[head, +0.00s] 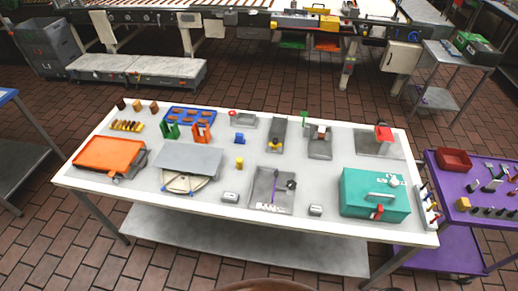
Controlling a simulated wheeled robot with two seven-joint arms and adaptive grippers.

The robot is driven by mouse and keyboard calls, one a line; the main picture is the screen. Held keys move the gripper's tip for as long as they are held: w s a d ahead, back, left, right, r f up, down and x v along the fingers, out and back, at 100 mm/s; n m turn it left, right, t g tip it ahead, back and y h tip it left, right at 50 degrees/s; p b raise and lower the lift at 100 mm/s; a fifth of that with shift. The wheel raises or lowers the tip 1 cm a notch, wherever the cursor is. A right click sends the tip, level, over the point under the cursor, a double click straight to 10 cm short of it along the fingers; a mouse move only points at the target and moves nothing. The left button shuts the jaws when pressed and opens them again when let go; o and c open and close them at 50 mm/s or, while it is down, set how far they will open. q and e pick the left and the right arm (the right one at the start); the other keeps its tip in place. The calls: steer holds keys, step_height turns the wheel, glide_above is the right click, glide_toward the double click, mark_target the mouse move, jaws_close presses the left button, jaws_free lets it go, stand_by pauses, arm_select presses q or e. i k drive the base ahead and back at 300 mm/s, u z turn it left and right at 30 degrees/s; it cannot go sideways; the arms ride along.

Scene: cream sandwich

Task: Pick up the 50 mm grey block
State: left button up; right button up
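I cannot make out with certainty which thing is the 50 mm grey block. Two small light grey blocks lie near the front edge of the white table (130,203). One grey block (230,197) is left of the grey tray, and the other grey block (315,210) is right of it. Any size marks are too small to read. Neither of my grippers is in the head view.
The table also holds an orange tray (108,153), a blue tray (190,114), a round device under a grey plate (188,158), a grey tray (262,198), a teal box (373,192) and several grey fixtures behind. A purple cart (462,234) stands at right.

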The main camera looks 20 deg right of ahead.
mark_target(316, 210)
steer(key=z, duration=1.45)
